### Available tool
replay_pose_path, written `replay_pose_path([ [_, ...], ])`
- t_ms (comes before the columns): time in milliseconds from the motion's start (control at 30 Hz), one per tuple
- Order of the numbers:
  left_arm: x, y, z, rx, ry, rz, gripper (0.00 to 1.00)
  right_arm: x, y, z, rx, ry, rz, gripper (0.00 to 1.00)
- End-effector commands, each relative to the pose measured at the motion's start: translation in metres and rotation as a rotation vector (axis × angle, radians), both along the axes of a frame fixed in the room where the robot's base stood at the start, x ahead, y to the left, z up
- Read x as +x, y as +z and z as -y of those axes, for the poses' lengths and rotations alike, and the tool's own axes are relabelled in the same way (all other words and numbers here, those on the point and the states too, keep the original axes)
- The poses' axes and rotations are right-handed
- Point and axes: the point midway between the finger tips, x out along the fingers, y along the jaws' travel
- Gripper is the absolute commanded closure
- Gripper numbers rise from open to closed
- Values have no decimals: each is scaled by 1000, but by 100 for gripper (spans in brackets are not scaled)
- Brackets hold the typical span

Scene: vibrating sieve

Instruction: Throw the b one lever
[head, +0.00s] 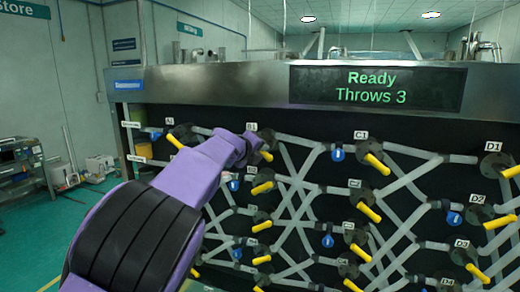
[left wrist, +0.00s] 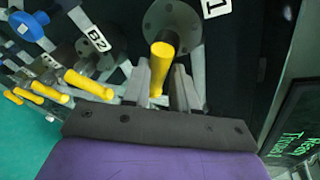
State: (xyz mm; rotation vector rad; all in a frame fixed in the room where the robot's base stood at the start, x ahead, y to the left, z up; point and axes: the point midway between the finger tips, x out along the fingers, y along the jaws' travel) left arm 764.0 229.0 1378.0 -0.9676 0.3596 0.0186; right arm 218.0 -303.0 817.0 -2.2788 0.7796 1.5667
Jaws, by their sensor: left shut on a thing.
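The B1 lever, with its yellow handle (head: 267,156), is on the black panel just below the B1 label (head: 251,127). My left gripper (head: 256,144) reaches it from the left and covers part of its mount. In the left wrist view the yellow handle (left wrist: 160,62) stands between the two grey fingers of the left gripper (left wrist: 167,82), which is shut on it. The dark round flange (left wrist: 172,25) is behind the handle. The display (head: 377,87) reads "Ready" and "Throws 3". My right gripper is not in view.
Other yellow levers surround B1: A1 (head: 175,141) to the left, B2 (head: 262,188) below, C1 (head: 377,163) to the right. Grey pipes and blue valves (head: 337,155) cover the panel. A metal ledge (head: 215,84) runs above.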

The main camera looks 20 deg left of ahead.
Motion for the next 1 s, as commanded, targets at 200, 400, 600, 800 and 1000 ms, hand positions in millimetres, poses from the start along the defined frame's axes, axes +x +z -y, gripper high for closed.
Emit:
replay_pose_path([
  [200,0,-5,-2,14,5,-8,100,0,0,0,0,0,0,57],
  [400,0,-5,-2,15,5,-6,100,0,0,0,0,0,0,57],
  [600,0,-4,-2,15,4,-5,54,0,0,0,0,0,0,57],
  [800,0,-2,0,14,1,-1,54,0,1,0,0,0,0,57],
  [1000,0,-1,0,14,0,0,54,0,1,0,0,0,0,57],
])
